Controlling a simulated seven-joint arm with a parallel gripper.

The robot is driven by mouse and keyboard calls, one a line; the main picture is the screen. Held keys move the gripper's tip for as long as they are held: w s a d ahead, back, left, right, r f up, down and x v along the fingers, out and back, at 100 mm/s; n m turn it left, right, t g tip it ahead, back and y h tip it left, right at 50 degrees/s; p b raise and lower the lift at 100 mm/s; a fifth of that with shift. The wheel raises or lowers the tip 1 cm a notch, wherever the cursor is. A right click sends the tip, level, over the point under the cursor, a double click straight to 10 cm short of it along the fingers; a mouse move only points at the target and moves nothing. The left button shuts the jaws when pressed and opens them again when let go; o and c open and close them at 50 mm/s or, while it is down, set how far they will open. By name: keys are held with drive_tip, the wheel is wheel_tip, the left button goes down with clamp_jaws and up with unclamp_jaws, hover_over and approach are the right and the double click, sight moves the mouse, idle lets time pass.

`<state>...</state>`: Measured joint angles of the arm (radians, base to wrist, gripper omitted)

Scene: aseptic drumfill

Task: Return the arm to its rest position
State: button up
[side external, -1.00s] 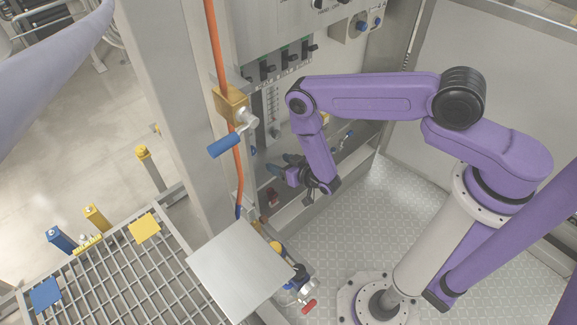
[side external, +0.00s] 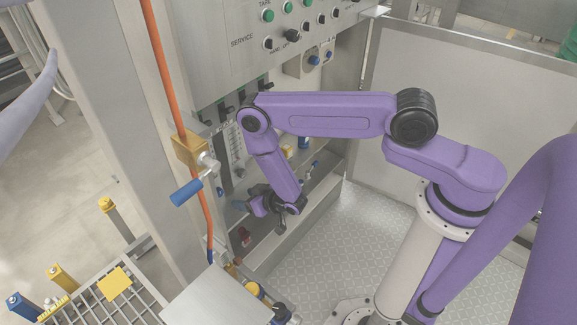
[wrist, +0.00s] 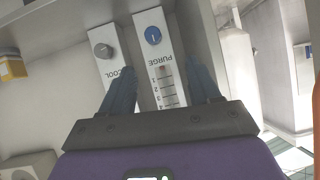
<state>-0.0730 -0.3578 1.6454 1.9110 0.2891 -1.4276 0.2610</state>
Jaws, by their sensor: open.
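My purple arm reaches left from its grey column in the side external view, with the forearm angled down to my gripper (side external: 246,206). My gripper hangs in front of the control panel, above the steel ledge (side external: 275,242). In the wrist view my gripper (wrist: 160,88) has its two blue-grey fingers apart, with nothing held between them. Beyond the fingers are a PURGE plate (wrist: 158,60) with a blue knob and a numbered scale, and a COOL plate (wrist: 112,62) with a grey knob. Contact with the panel cannot be told.
An orange hose (side external: 158,70) runs down the post beside a brass valve (side external: 188,149) with a blue handle (side external: 186,192). A flat steel plate (side external: 215,300) and a grating (side external: 90,312) lie at lower left. Tread-plate floor (side external: 340,235) is open between the ledge and my column.

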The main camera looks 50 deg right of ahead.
drive_tip(key=s+a+r+n+g+y, duration=0.1)
drive_tip(key=s+a+r+n+g, duration=0.3)
drive_tip(key=r, duration=0.6)
drive_tip(key=s+a+r+n+g+y, duration=0.15)
drive_tip(key=s+a+r+g, duration=0.35)
drive_tip(key=r, duration=0.6)
drive_tip(key=s+d+r+n+g+h, duration=0.1)
drive_tip(key=s+d+r+n, duration=0.1)
drive_tip(key=s+d+r, duration=0.3)
drive_tip(key=s+d+r+n+h, duration=0.1)
drive_tip(key=s+d+r+n, duration=0.2)
drive_tip(key=s, duration=0.7)
drive_tip(key=s+d+r+n+g+h, duration=0.1)
drive_tip(key=s+d+r+n, duration=0.1)
drive_tip(key=s+d+r, duration=0.4)
drive_tip(key=s, duration=0.2)
drive_tip(key=shift+s+d+r+g, duration=0.3)
drive_tip(key=shift+d+r, duration=0.1)
drive_tip(key=shift+n, duration=0.25)
